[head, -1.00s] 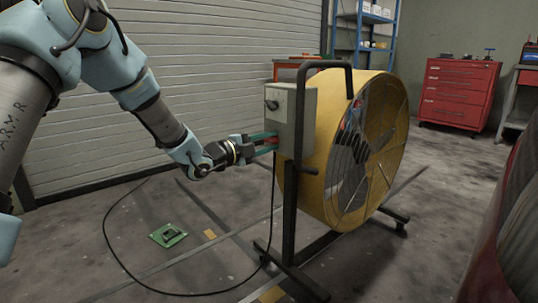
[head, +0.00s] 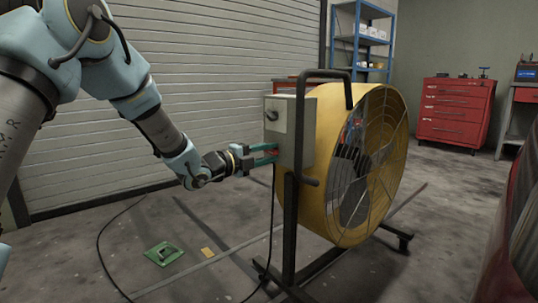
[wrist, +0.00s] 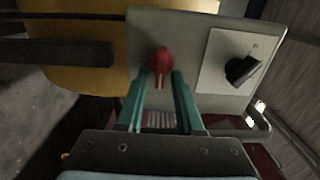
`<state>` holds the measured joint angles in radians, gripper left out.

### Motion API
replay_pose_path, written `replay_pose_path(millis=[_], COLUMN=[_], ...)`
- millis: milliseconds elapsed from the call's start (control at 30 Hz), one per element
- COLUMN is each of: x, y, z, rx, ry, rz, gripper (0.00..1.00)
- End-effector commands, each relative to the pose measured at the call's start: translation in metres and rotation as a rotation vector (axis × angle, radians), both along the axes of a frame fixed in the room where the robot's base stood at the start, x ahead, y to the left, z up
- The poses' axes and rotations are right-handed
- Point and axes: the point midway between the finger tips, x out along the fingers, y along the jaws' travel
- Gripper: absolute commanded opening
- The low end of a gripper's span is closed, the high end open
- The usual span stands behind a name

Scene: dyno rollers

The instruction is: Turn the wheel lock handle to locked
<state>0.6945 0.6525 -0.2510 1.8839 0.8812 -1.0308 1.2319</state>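A red turn handle (wrist: 160,62) sits on the face of a grey control box (wrist: 196,50), which also shows in the head view (head: 302,112). I take it for the wheel lock handle; I can read no label. My gripper (wrist: 160,80), also in the head view (head: 277,155), is at the box with its two teal fingers on either side of the handle. The fingers are apart, with a gap between them. I cannot tell whether they touch the handle. In the head view the handle is mostly hidden by the fingers.
The box is mounted by a large yellow drum fan (head: 325,200) on a dark frame (head: 290,225). A black knob (wrist: 243,69) on a white plate is beside the handle. A green floor piece (head: 163,253) and a black cable (head: 100,250) lie below my arm.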

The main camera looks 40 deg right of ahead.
Motion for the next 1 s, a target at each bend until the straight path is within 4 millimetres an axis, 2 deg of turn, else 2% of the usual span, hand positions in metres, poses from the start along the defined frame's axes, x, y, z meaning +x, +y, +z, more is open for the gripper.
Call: replay_pose_path(millis=[100,333,433,567,800,1000], x=[0.001,0.001,0.002,0.003,0.006,0.007], y=[0.001,0.001,0.007,0.027,0.075,0.101], z=[-0.001,0.0,0.001,0.001,0.001,0.0], rx=[0.002,0.001,0.001,0.002,0.003,0.002], ry=[0.001,0.001,0.001,0.002,0.002,0.001], rz=[0.003,0.002,0.002,0.003,0.005,0.004], gripper=[0.45,0.45,0.45,0.45,0.45,0.45])
